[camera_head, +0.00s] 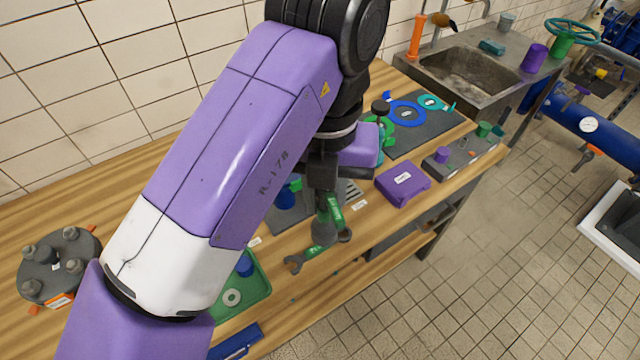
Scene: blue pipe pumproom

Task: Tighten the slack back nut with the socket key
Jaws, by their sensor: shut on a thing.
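My gripper (325,190) is over the middle of the workbench, pointing down and shut on a green-and-grey tool (323,230) that looks like the socket key. The tool hangs below the fingers; I cannot tell if its lower end touches the bench. A dark round flange (57,268) lies on the bench at far left, with several grey upright studs and nuts and orange tabs at its edge. I cannot tell which nut is slack. My arm covers the flange's right edge and much of the bench's middle.
A green spanner (312,254) lies near the bench's front edge. A green tray (258,291) holds a blue piece and a pale ring. A purple box (403,183) and a dark mat (432,124) with coloured rings lie right. The sink (470,76) is beyond.

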